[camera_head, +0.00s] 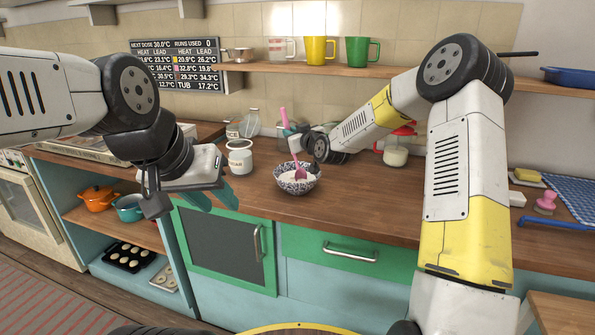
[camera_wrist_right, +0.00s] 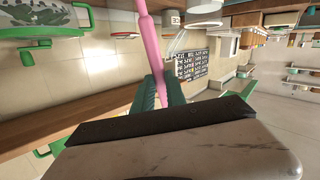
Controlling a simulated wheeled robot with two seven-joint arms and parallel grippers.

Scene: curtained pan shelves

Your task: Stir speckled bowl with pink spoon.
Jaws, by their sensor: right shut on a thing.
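The speckled bowl (camera_head: 298,188), dark blue and white with pale contents, stands on the wooden counter. The pink spoon (camera_head: 296,160) is nearly upright, with its head inside the bowl at the contents; how deep it sits I cannot tell. My right gripper (camera_head: 293,143) is shut on the spoon's handle above the bowl. In the right wrist view the pink handle (camera_wrist_right: 150,45) runs between the green fingers (camera_wrist_right: 160,92); the bowl is not visible there. My left gripper (camera_head: 212,197) is open and empty, its green fingers apart in front of the counter's edge, left of the bowl.
A white canister (camera_head: 240,157) stands left of the bowl, with glass jars behind. A red-lidded jar (camera_head: 396,156) is to the right, near my right arm. A shelf (camera_head: 400,80) with mugs runs above. The counter just right of the bowl is clear.

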